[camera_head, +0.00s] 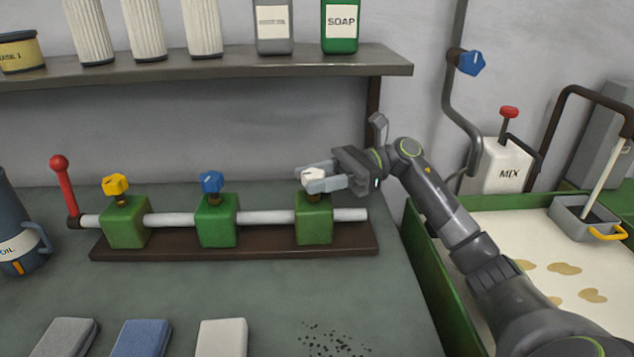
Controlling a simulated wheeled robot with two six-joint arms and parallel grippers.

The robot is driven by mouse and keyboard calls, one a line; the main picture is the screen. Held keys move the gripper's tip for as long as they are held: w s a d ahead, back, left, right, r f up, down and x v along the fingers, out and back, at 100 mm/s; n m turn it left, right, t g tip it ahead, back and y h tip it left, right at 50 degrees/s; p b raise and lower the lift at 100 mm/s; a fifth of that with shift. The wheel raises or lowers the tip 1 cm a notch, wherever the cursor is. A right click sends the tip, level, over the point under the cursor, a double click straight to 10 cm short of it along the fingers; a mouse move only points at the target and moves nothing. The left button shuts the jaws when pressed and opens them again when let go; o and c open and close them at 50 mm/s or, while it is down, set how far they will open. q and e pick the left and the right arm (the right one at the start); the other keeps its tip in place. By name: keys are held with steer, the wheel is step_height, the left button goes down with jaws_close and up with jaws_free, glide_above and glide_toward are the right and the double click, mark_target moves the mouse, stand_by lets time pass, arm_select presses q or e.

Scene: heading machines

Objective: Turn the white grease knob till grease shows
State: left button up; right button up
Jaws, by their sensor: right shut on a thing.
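The white grease knob (313,175) sits on top of the rightmost green block (314,222) on the bench. My right gripper (318,181) reaches in from the right and is shut on the white knob, with its fingers on either side and covering part of it. I see no grease around this block. A yellow knob (116,184) and a blue knob (211,182) stand on the other two green blocks to the left. My left gripper does not show.
A rod (175,219) with a red-topped lever (64,185) runs through the blocks on a brown base (240,248). A shelf (260,65) with bottles hangs above. Grey, blue and white pads lie at the front, beside dark specks (335,340). A blue jug (15,235) stands left.

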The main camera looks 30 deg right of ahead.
steer(key=o, duration=1)
steer(key=shift+c, duration=0.2)
